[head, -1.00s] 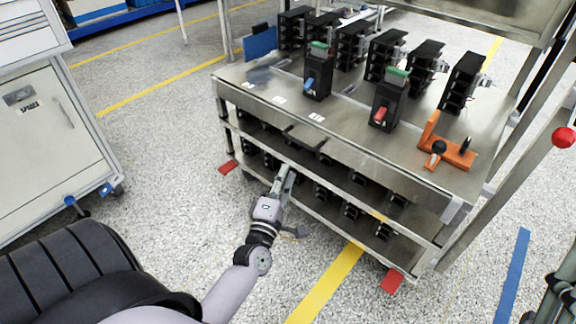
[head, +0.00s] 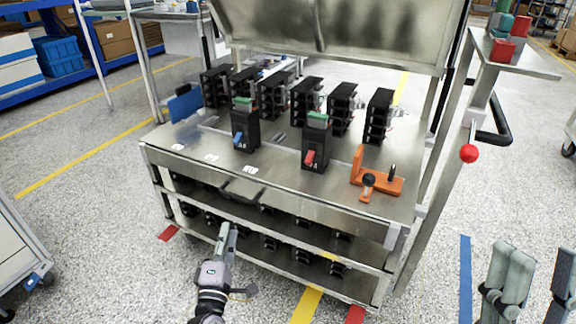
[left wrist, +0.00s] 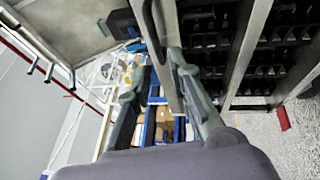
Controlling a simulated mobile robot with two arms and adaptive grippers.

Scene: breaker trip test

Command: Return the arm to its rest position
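My left gripper (head: 229,232) is in front of the cart's lower shelves, below the top's front edge, and holds nothing. In the left wrist view its two fingers (left wrist: 158,75) stand apart with background showing between them. My right gripper (head: 540,268) is at the lower right, cut by the picture edge. Its fingers are apart and empty, over the floor right of the cart. On the steel cart top (head: 290,180) stand a black breaker with a blue lever (head: 245,127) and one with a red lever (head: 316,145), both with green tops.
An orange fixture (head: 378,182) with a black knob sits at the cart top's right. Several black breakers (head: 305,103) line the back. A post with a red ball (head: 469,153) stands right of the cart. A grey cabinet (head: 15,255) is at left.

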